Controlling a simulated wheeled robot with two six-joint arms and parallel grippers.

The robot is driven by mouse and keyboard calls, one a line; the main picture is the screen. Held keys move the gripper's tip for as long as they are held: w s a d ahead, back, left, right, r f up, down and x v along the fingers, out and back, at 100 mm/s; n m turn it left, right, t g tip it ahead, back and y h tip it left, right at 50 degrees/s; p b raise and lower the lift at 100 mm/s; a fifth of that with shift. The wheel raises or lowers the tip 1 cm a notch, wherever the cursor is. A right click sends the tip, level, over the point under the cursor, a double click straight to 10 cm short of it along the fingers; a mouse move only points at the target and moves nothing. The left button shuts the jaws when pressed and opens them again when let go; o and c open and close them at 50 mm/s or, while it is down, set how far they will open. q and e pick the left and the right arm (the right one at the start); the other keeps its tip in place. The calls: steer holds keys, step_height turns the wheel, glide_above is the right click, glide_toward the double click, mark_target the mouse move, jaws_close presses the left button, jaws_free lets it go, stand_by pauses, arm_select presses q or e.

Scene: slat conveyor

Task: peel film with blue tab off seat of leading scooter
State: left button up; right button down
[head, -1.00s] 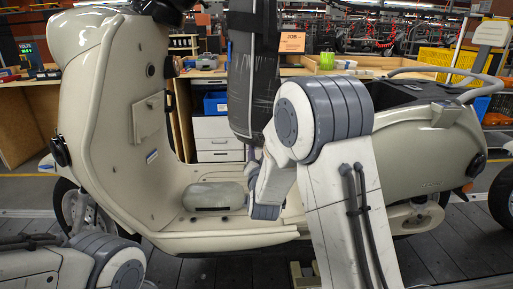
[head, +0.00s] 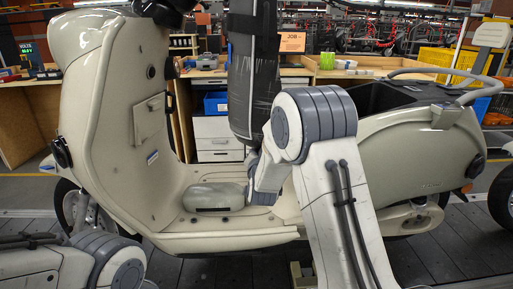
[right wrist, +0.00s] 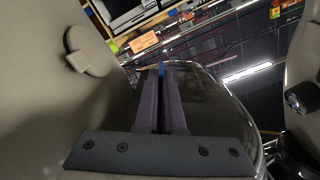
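The leading scooter (head: 100,110) is cream and stands side-on. Its seat (head: 250,70) is raised upright above the footboard and looks dark under glossy, wrinkled film (head: 241,100). In the right wrist view the dark, filmed surface (right wrist: 205,95) lies behind my fingers.
A grey-beige rounded part (head: 214,197) lies on the scooter's footboard. The open storage well (head: 392,96) and grab rail (head: 455,75) are at right. Wooden benches (head: 20,115) and a white drawer unit (head: 217,140) stand behind. Dark conveyor slats (head: 215,272) run below.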

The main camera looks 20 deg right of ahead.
steer(key=s+a+f+b, duration=0.4)
steer(key=a, duration=0.1)
steer(key=shift+s+a+b, duration=0.2)
steer(key=shift+a+b, duration=0.05)
steer(key=shift+b, duration=0.05)
stand_by(0.4)
steer(key=s+a+f+b, duration=0.4)
steer(key=a, duration=0.1)
steer(key=shift+a, duration=0.25)
stand_by(0.4)
steer(key=shift+s, duration=0.15)
